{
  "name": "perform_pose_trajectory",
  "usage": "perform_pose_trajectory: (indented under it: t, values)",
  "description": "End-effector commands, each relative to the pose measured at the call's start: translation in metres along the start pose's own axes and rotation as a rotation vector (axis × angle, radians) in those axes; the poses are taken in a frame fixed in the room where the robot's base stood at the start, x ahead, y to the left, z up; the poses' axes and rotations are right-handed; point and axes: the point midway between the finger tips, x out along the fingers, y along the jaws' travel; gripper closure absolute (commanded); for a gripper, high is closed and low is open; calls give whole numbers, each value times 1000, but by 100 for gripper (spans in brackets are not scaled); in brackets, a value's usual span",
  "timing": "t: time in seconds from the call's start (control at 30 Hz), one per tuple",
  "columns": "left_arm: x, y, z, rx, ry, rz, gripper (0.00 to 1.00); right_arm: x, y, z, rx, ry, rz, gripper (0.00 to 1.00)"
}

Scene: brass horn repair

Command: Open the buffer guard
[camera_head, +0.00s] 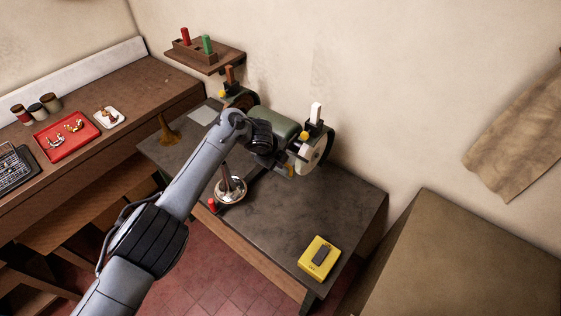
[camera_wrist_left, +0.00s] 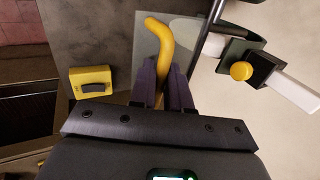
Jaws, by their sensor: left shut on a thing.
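The buffer (camera_head: 272,124) is a green-bodied machine on the dark bench by the wall, with a pale wheel (camera_head: 314,156) at its right end. My left gripper (camera_head: 284,167) is at that right end, partly hidden by my own wrist. In the left wrist view my left gripper (camera_wrist_left: 163,80) is shut on a curved yellow handle (camera_wrist_left: 160,38), whose bent top sticks out past the fingers. A greyish see-through panel (camera_wrist_left: 145,58), which looks like the buffer guard, lies behind the handle. I cannot tell how far the guard is open. My right gripper is not in view.
A yellow box (camera_head: 319,258) sits at the bench's front right; it also shows in the left wrist view (camera_wrist_left: 90,82). A metal dish (camera_head: 231,192) stands near the front edge. A yellow knob (camera_wrist_left: 241,70) and white block (camera_wrist_left: 293,92) are beside the handle. The bench's right side is mostly clear.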

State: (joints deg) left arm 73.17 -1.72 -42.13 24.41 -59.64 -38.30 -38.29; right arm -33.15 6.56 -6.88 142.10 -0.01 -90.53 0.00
Motion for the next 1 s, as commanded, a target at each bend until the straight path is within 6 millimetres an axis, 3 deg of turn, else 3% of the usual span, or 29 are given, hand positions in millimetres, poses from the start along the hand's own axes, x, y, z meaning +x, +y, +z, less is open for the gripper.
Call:
perform_pose_trajectory:
  t: [0.37, 0.4, 0.5, 1.0]
  values:
    - [1, -3, -1, -4, 0, -9, 100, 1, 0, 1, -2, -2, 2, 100]
    - [1, -2, -1, -4, 0, -9, 82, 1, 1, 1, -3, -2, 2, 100]
    - [1, -2, -1, -3, 0, -8, 67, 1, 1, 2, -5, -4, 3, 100]
    - [-4, -1, 0, -4, 0, -5, 67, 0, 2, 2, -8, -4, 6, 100]
